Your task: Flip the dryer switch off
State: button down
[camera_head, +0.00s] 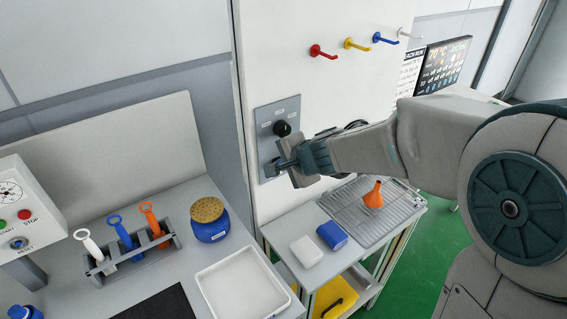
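A grey switch panel (278,112) is mounted on the white upright wall, near its left edge. It bears small white labels and a round black knob (282,129) in its middle. My gripper (284,164) reaches in from the right and lies against or just in front of the lower part of the panel, below the knob. The gripper and wrist cover the panel's lower right part, so any switch there is hidden. Whether the fingers touch the panel, and whether they are open or shut, I cannot tell.
Colored hooks (355,44) stick out of the wall above right. Below stands a cart (330,270) with an orange funnel (373,196) on a wire rack, a blue block (332,235) and a white block (306,251). The left bench holds a tool rack, a blue jar (209,228) and a white tray (205,280).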

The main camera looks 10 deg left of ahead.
jog(key=shift+r, duration=0.15)
jog(key=shift+r+p, duration=0.65)
jog(key=p+v, duration=0.1)
jog(key=v, duration=1.2)
jog(key=shift+p, duration=0.35)
jog(key=shift+d+f, duration=0.1)
